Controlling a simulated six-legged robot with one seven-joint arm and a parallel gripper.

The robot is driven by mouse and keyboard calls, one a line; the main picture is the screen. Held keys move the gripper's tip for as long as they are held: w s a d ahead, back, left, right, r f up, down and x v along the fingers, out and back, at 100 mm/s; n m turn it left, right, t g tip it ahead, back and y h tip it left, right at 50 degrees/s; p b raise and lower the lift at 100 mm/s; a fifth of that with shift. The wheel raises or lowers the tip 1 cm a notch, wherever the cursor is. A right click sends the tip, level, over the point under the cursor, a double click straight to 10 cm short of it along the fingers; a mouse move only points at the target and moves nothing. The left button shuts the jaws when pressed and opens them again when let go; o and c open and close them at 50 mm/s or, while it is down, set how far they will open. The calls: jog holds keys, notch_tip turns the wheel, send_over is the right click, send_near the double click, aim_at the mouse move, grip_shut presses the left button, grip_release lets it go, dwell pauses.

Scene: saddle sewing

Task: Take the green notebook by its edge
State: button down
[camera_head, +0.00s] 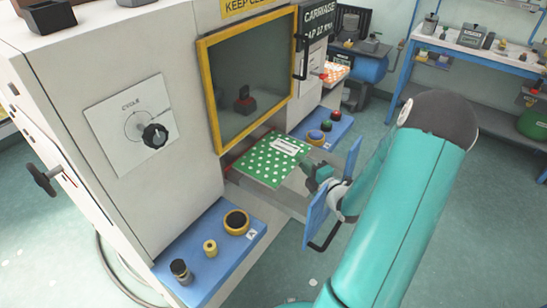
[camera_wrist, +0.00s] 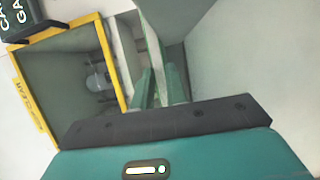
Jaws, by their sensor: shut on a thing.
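The green notebook (camera_head: 268,165) has white dots and a pale label. It lies roughly flat in front of the yellow-framed window of the white machine, over a grey ledge. My gripper (camera_head: 311,172) is shut on the notebook's right edge, the edge away from the machine. In the wrist view the notebook (camera_wrist: 154,42) shows nearly edge-on, as a narrow green strip running up from between the fingers of my gripper (camera_wrist: 160,82). The exact contact is small and partly hidden.
The yellow-framed window (camera_head: 250,80) stands just behind the notebook. A blue shelf with knobs (camera_head: 205,252) is at the front left, and another with coloured buttons (camera_head: 325,130) is at the right. A blue panel with a dark handle (camera_head: 318,215) stands close beside my gripper.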

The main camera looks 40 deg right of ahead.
jog(key=shift+r, duration=0.2)
jog(key=s, duration=0.8)
notch_tip(320, 180, up, 15)
jog(key=shift+a+f, duration=0.15)
jog(key=shift+a, duration=0.05)
dwell(0.4)
